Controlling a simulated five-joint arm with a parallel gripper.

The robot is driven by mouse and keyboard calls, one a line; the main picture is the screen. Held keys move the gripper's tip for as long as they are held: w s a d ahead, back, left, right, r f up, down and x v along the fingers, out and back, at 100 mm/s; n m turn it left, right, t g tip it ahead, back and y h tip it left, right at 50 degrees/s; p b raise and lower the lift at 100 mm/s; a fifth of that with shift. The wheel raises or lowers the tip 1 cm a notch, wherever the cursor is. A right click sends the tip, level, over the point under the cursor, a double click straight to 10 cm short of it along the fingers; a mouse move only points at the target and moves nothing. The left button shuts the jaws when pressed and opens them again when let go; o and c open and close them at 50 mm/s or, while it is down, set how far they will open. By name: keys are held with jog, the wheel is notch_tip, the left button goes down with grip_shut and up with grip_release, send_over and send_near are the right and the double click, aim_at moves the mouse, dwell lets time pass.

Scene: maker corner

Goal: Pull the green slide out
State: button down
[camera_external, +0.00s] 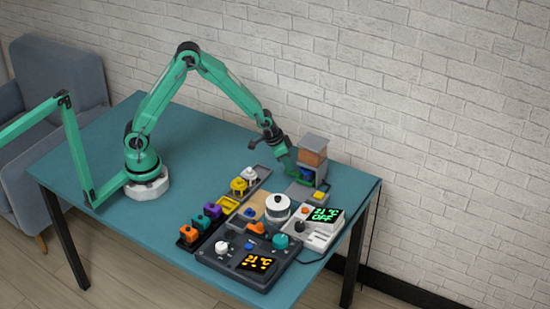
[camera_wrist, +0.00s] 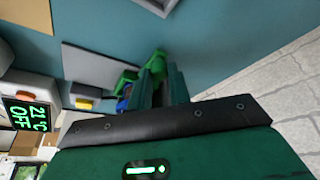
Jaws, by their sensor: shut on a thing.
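The green slide (camera_wrist: 155,60) shows at the tips of my gripper (camera_wrist: 158,85) in the wrist view. The fingers are shut on it, and they hide part of it. A blue piece (camera_wrist: 125,88) lies just left of the slide. In the external view, my gripper (camera_external: 288,156) is at the left side of a grey stand (camera_external: 321,171) with a brown block (camera_external: 312,157) in its upper part. The slide is too small and covered there to make out clearly. A blue piece (camera_external: 306,174) shows low in the stand.
A grey box with a yellow button (camera_external: 305,190) stands in front of the stand. A white pot (camera_external: 277,207), a display reading 21 °C OFF (camera_external: 325,215) and a dark control panel (camera_external: 250,255) crowd the front. The teal table (camera_external: 200,150) is clear to the left.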

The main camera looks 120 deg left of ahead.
jog(key=shift+h, duration=0.3)
jog(key=d, duration=0.8)
jog(key=shift+w+d, duration=0.1)
jog(key=c, duration=1.3)
grip_release()
jog(key=shift+r, duration=0.1)
jog(key=shift+s+r, duration=0.2)
jog(key=shift+r, duration=0.2)
jog(key=v, duration=0.6)
jog(key=shift+s+r, duration=0.25)
jog(key=shift+r, duration=0.1)
jog(key=shift+d, duration=0.15)
